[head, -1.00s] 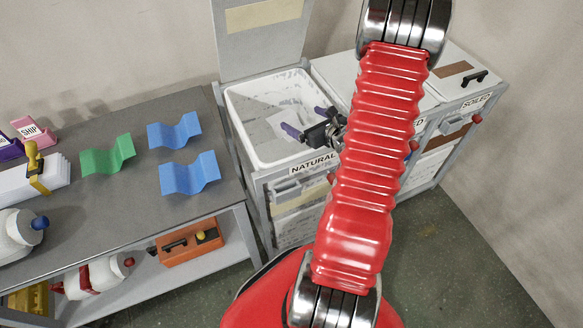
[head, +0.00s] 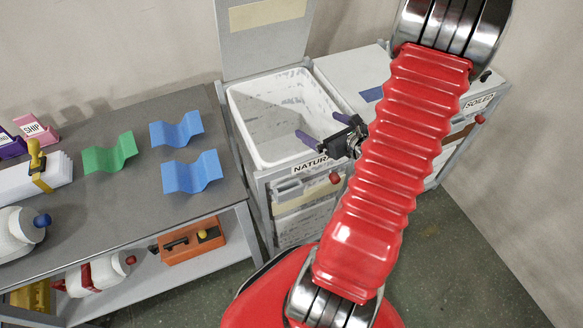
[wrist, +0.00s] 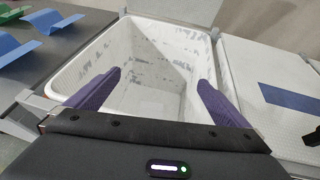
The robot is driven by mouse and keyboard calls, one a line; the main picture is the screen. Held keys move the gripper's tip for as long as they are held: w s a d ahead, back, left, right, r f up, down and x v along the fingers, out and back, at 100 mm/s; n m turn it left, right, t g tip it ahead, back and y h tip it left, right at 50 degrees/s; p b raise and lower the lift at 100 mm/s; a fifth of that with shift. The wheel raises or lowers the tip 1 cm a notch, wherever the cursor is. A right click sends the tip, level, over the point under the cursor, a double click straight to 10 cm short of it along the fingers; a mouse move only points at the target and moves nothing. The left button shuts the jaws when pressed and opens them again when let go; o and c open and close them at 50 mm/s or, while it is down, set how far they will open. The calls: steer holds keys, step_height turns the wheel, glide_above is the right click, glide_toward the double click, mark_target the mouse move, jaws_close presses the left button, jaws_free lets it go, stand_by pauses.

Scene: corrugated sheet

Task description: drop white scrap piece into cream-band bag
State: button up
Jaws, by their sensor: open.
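The open bin labelled NATURAL has a white lining bag (head: 240,112) and a raised lid with a cream band (head: 268,14). The same white bag (wrist: 75,80) fills the middle of the wrist view, its inner walls marked with grey patches. My gripper (head: 316,121) is open over the bag's right front rim, its purple fingers pointing into the opening. In the wrist view, my gripper (wrist: 160,76) has nothing between its spread fingers. I cannot clearly pick out the white scrap piece against the pale inside of the bag.
A closed white lid with a blue band (head: 372,94) adjoins on the right, with the SOILED bin (head: 478,102) beyond. On the left, a grey table (head: 120,205) holds blue corrugated sheets (head: 190,172), a green sheet (head: 110,153) and a white stack (head: 45,180).

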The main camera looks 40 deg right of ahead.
steer(key=shift+v, duration=2.85)
steer(key=shift+f, duration=0.1)
